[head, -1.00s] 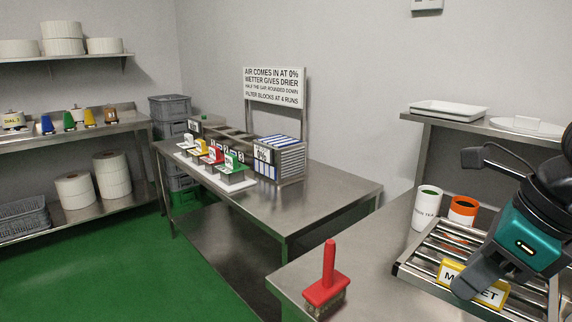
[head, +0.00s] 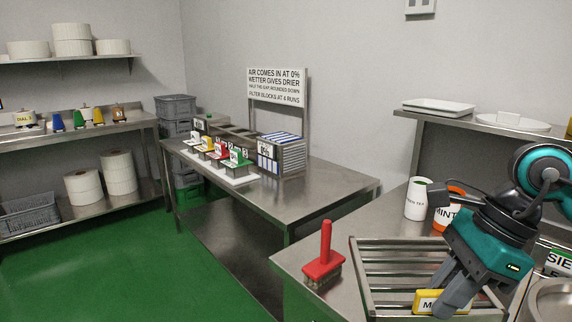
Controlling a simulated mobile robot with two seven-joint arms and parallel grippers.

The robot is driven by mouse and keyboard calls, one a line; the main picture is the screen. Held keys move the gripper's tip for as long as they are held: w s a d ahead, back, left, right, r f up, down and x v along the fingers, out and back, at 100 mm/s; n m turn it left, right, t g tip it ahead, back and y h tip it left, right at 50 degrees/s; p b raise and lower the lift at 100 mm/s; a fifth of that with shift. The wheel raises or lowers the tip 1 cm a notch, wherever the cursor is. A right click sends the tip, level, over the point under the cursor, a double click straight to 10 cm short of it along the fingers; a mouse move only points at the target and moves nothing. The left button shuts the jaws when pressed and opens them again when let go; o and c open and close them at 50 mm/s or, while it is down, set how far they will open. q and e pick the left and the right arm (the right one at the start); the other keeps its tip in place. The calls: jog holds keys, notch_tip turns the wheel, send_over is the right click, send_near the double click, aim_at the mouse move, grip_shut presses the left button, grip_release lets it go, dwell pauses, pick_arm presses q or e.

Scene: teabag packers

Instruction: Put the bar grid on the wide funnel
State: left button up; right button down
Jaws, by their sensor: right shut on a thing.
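The bar grid (head: 385,270), a metal frame with several parallel bars and a yellow label (head: 430,303), is at the lower right in the head view. My right gripper (head: 452,298) is shut on the grid at its labelled near side. The gripper and arm hide part of the grid's right side. Whether the grid is clear of the bench cannot be told. A round metal rim (head: 552,292) shows at the right edge, cut off by the frame. Whether it is the wide funnel cannot be told. My left gripper is not in view.
A red brush (head: 324,264) stands on the bench, close to the grid's left side. A white cup (head: 417,198) and an orange cup (head: 447,215) stand behind the grid. A sign (head: 560,262) is at the right edge. A second steel table (head: 330,192) holds coloured boxes.

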notch_tip(320, 180, down, 10)
jog(key=w+a+n+g+h, duration=0.2)
jog(key=n+g+h, duration=0.2)
jog(key=n, duration=1.4)
jog(key=shift+n+g+h, duration=0.3)
jog(key=shift+n+g, duration=0.1)
jog(key=shift+g, duration=0.1)
jog(key=shift+w+r, duration=0.1)
